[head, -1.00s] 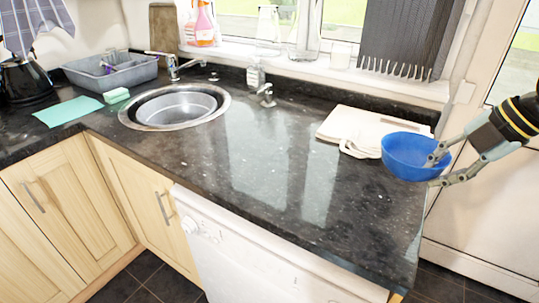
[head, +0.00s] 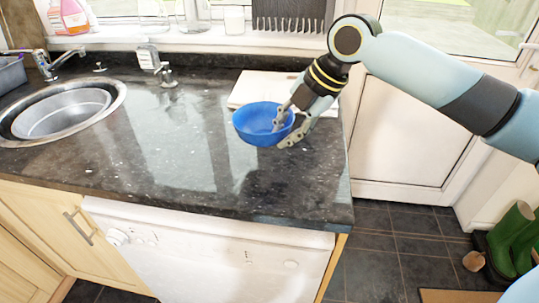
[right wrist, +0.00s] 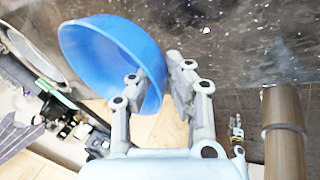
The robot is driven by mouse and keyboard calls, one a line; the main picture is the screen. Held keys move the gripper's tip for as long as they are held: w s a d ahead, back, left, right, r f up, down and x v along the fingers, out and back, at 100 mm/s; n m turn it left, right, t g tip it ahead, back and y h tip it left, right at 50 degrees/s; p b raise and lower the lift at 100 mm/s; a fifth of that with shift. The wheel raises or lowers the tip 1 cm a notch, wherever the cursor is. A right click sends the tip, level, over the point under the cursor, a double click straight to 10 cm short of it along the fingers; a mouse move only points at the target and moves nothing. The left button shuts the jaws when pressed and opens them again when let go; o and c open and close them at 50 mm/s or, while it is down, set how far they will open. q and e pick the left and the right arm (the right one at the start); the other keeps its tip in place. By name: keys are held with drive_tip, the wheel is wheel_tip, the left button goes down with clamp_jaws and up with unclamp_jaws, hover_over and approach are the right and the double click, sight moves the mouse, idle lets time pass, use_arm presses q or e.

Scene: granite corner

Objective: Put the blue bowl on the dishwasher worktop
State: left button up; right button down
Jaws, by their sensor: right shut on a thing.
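The blue bowl (head: 255,122) is upright over the right part of the black granite worktop (head: 190,165), above the white dishwasher (head: 205,245). I cannot tell whether it touches the worktop. My right gripper (head: 285,132) is shut on the bowl's right rim, with one finger inside and one outside. In the right wrist view the bowl (right wrist: 105,55) fills the upper left, its wall between the fingers (right wrist: 160,80). My left gripper is not in view.
A cream board (head: 265,88) lies behind the bowl near the window sill. A round steel sink (head: 60,112) and taps (head: 160,68) are to the left. The worktop in front of the bowl is clear up to its front edge. Green boots (head: 512,240) stand on the floor at right.

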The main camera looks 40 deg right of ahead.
sight(270, 141)
drive_tip(key=w+a+f, duration=0.1)
drive_tip(key=a, duration=0.1)
drive_tip(key=shift+w+a+f, duration=0.35)
drive_tip(key=shift+f, duration=0.25)
drive_tip(key=shift+f+p, duration=0.35)
drive_tip(key=shift+f, duration=1.5)
drive_tip(key=c, duration=1.3)
unclamp_jaws()
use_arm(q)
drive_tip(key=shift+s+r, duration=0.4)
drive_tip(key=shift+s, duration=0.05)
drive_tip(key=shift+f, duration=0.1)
use_arm(e)
drive_tip(key=shift+v, duration=6.05)
